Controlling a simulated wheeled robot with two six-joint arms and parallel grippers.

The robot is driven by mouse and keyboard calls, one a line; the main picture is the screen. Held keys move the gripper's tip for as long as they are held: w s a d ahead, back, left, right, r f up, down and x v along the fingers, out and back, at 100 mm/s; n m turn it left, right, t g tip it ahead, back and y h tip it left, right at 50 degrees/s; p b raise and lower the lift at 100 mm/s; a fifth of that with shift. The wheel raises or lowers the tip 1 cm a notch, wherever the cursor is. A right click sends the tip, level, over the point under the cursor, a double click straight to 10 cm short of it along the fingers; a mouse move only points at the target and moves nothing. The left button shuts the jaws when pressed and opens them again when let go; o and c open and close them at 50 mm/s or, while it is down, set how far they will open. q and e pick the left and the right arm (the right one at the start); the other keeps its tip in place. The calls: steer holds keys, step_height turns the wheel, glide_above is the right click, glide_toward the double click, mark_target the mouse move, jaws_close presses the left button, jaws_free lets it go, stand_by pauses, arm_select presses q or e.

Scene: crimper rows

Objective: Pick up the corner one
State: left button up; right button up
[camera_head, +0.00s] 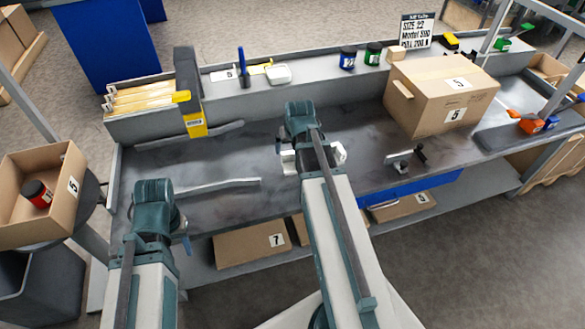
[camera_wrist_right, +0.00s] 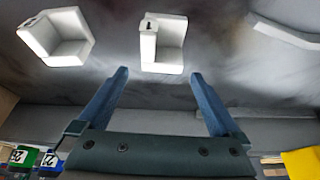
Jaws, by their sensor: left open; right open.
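Two white angled pieces lie on the grey bench by my right gripper. In the right wrist view, one piece (camera_wrist_right: 55,36) at upper left has walls meeting in a corner. The other piece (camera_wrist_right: 166,50) is L-shaped, with a dark mark on its upright wall, straight beyond the fingertips. In the head view they are partly hidden by my arm, one to the right (camera_head: 339,153) and one to the left (camera_head: 287,161). My right gripper (camera_wrist_right: 159,75) is open and empty, apart from both pieces. My left gripper (camera_head: 155,212) is open at the bench's left front; its fingertips are mostly hidden.
A long grey strip (camera_head: 218,187) lies left of my right arm. A metal bracket-like part (camera_head: 398,162) lies to the right. A large cardboard box (camera_head: 440,90) stands at right. A yellow-marked holder (camera_head: 193,124) stands at back left. Jars (camera_head: 347,58) line the back ledge.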

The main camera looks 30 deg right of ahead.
mark_target(290, 153)
steer(key=b+x, duration=0.5)
steer(key=shift+s+a+f, duration=0.1)
steer(key=shift+a+f, duration=0.1)
steer(key=shift+f, duration=0.05)
steer(key=shift+r, duration=0.1)
steer(key=c, duration=1.2)
steer(key=shift+c, duration=0.2)
steer(key=shift+r, duration=0.15)
